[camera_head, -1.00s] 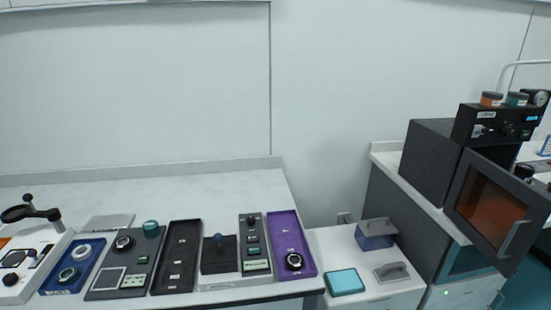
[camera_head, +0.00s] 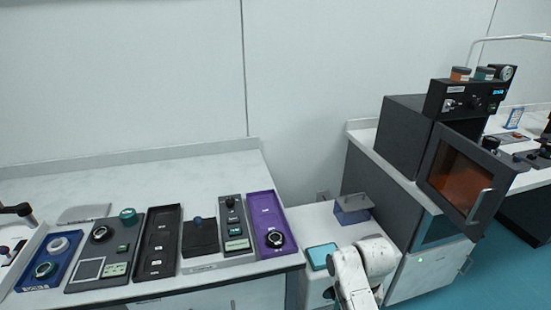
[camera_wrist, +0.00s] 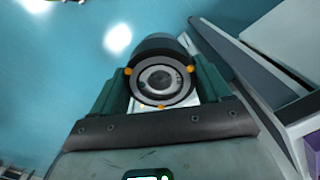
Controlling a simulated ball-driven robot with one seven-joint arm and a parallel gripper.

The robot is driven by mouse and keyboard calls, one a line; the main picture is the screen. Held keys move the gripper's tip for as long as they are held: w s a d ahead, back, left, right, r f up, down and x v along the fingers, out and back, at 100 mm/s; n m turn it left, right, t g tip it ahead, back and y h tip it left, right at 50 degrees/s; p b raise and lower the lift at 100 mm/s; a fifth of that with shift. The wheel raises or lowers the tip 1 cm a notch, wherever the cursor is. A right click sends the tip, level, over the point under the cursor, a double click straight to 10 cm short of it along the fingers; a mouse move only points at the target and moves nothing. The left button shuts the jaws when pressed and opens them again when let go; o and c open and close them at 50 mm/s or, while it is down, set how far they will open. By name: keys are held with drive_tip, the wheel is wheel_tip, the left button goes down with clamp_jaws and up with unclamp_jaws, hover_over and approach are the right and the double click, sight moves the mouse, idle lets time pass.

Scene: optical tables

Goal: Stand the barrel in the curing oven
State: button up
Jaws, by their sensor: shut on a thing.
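The barrel (camera_wrist: 160,78) shows in the wrist view as a dark round cylinder. Its grey ringed end, with a glassy centre and orange dots around the rim, faces the camera. My gripper (camera_wrist: 158,92) is shut on it, with a green finger on each side. The curing oven (camera_head: 403,135) is a dark box on the right bench in the head view. Its door (camera_head: 463,180), with an orange window and a bar handle, stands angled out from the front. The oven's inside is hidden. The gripper and barrel are not visible in the head view.
Left, a white bench (camera_head: 185,170) holds a blue tray (camera_head: 35,283), a black tray (camera_head: 157,245) and a purple tray (camera_head: 262,205). A low white cabinet with a teal pad (camera_head: 321,256) stands between the benches. Teal floor (camera_head: 525,215) is open at the right.

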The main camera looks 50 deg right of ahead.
drive_tip(key=w+a+n, duration=0.8)
drive_tip(key=w+a, duration=0.5)
drive_tip(key=w, duration=0.3)
drive_tip(key=w+a+n, duration=0.2)
drive_tip(key=a+n, duration=0.1)
drive_tip(key=a, duration=0.4)
drive_tip(key=w+a+n, duration=0.3)
drive_tip(key=a, duration=0.4)
drive_tip(key=shift+w+a+f+n, duration=0.3)
drive_tip(key=shift+w+a, duration=0.05)
drive_tip(key=shift+a, duration=0.05)
drive_tip(key=shift+s+d, duration=0.1)
